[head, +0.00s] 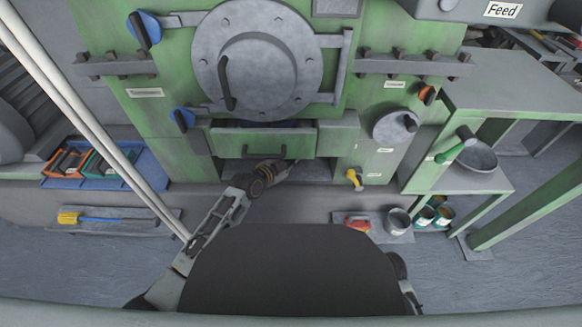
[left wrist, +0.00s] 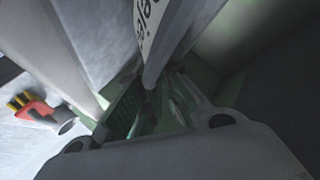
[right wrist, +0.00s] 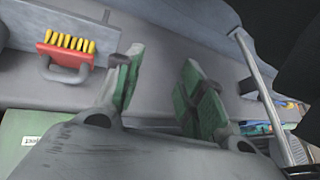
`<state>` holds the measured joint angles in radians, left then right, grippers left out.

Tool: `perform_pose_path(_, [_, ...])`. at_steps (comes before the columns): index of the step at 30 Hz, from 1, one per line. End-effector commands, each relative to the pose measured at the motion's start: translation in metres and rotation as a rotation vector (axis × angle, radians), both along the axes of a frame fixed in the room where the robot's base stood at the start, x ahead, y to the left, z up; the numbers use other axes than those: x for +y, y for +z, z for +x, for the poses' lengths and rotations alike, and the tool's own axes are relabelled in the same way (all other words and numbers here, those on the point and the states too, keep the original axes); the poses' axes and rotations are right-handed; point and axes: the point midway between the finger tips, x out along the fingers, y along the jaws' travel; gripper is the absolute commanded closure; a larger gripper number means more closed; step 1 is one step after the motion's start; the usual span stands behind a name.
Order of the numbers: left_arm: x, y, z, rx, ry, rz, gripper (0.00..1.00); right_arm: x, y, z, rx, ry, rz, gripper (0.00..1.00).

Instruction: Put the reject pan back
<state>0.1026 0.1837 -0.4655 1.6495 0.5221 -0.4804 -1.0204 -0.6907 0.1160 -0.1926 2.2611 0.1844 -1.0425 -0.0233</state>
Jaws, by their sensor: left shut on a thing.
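The reject pan (head: 230,143) shows in the head view as a green front with a dark handle, at the slot below the round door. A dark gap shows above its front; how far in it sits is hard to tell. My left gripper (head: 275,168) is at its handle, shut on it. In the left wrist view, a label starting "Reje" (left wrist: 152,28) is close above my left fingers (left wrist: 152,110); the grip itself is dim. My right gripper (right wrist: 160,90) is open and empty, its green pads apart; in the head view it is hidden.
A blue tray (head: 150,178) and a yellow-headed brush (head: 70,218) lie at left. A yellow knob (head: 354,178) is right of the slot.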

Motion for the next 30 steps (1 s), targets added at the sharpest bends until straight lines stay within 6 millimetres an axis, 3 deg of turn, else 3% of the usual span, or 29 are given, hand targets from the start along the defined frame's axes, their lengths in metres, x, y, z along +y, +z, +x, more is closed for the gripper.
perform_pose_path(7, [-0.002,0.001,0.003,-0.002,0.000,0.000,1.00,0.000,-0.006,-0.006,0.006,-0.001,0.002,0.60])
perform_pose_path(18, [-0.002,-0.008,0.003,-0.001,0.000,0.001,1.00,0.002,-0.007,0.001,-0.018,-0.004,0.015,0.60])
perform_pose_path(24, [-0.001,-0.025,0.003,-0.001,0.001,0.000,1.00,0.006,-0.031,0.001,-0.043,-0.025,0.047,0.60])
perform_pose_path(30, [-0.002,-0.034,0.003,-0.001,0.001,0.000,1.00,0.007,-0.042,0.000,-0.063,-0.039,0.067,0.60])
